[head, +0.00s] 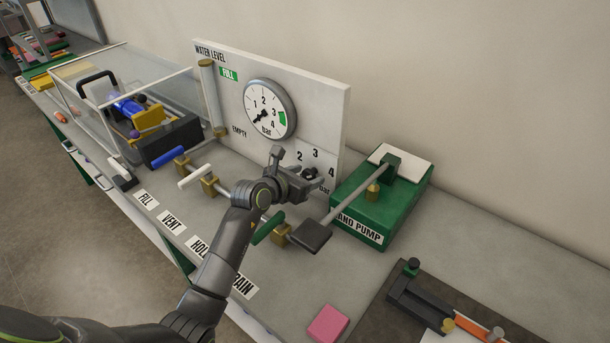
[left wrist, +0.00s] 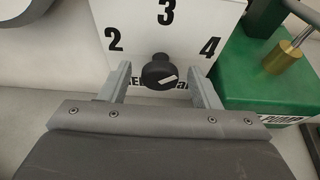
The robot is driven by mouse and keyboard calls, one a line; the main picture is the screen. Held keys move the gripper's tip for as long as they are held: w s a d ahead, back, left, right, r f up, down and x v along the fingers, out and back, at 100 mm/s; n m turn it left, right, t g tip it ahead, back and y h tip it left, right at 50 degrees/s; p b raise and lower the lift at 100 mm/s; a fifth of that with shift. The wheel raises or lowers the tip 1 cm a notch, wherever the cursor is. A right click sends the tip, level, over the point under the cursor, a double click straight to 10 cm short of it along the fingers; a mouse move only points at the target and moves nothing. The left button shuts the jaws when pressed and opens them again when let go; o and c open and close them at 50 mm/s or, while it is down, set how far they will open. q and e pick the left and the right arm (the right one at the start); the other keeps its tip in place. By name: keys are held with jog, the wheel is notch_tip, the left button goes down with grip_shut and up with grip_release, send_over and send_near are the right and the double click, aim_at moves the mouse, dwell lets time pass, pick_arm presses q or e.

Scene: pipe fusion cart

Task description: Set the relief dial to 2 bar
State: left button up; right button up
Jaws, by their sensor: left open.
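The relief dial is a black knob (left wrist: 158,72) with a white pointer mark, on a white panel (left wrist: 190,18) labelled 2, 3 and 4. In the left wrist view the mark lies toward the right, on the 4 side. My left gripper (left wrist: 159,70) is open, with one finger on each side of the knob. I see gaps between the fingers and the knob, so it does not look gripped. In the head view my left gripper (head: 299,174) is at the panel's lower right and partly hides the dial. My right gripper is not in view.
A round gauge (head: 269,108) on the board has its needle low, near 0. A green hand pump (head: 382,205) with a long lever stands close on the right. Valve handles, including a green one (head: 268,228), sit near my arm. A pink block (head: 327,324) lies in front.

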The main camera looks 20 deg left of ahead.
pick_arm(q)
jog(key=c, duration=1)
jog(key=shift+a+n+g+h+p, duration=0.15)
jog(key=shift+n+g+h+p, duration=0.15)
jog(key=shift+n+h+p, duration=0.45)
jog(key=shift+w+a+f+n+h, duration=0.1)
jog(key=shift+n+h, duration=0.75)
jog(key=shift+n, duration=0.7)
jog(key=o, duration=1)
